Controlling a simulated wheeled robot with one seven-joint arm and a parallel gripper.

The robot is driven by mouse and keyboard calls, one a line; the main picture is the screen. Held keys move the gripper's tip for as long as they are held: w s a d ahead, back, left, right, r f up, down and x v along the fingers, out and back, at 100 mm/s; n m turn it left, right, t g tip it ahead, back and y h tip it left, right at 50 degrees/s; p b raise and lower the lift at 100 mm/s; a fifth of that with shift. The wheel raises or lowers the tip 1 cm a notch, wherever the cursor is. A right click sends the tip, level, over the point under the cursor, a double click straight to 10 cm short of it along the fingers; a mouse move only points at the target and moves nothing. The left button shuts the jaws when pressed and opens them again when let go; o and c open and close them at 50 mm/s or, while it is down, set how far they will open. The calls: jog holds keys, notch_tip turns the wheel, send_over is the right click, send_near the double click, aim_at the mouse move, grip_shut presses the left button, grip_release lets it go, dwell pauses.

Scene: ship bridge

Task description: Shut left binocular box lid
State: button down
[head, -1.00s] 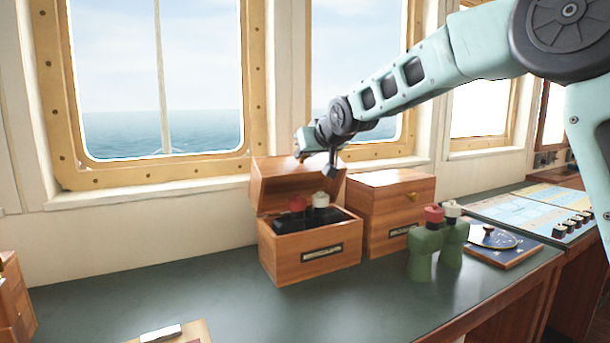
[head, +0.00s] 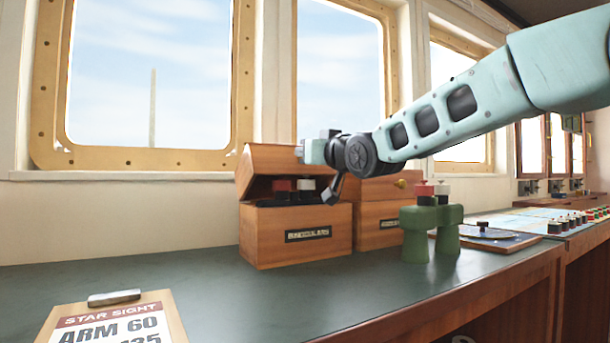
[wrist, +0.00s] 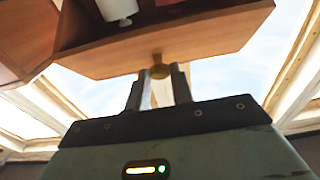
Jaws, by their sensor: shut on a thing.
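The left binocular box (head: 270,243) is wooden with a dark label and stands on the green counter. Its lid (head: 262,160) is partly open, tilted above the box. A dark binocular with red (head: 282,185) and white (head: 305,184) tops sits inside, showing under the lid. My gripper (head: 303,151) is at the lid's edge, partly hidden behind my wrist.
A second wooden box (head: 378,222) with its lid down stands close at the right. Green binoculars (head: 416,240) stand upright in front of it. A clipboard (head: 75,312) lies at the front left. The counter's left part (head: 80,275) is clear.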

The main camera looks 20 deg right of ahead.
jog(key=s+f+t+b, duration=0.2)
jog(key=f+b, duration=0.2)
jog(key=b, duration=0.5)
jog(key=s+f+t+y+b, duration=0.1)
jog(key=s+f+t+b, duration=0.1)
jog(key=f+b, duration=0.3)
jog(key=d+t+b, duration=0.1)
jog(key=b, duration=0.3)
jog(key=shift+f+b, duration=0.15)
jog(key=shift+b, duration=0.2)
jog(key=shift+a+f, duration=0.1)
jog(key=shift+f, duration=0.05)
jog(key=c, duration=1.2)
grip_release()
jog(key=shift+w, duration=0.1)
jog(key=shift+c, duration=0.2)
jog(key=shift+r, duration=0.2)
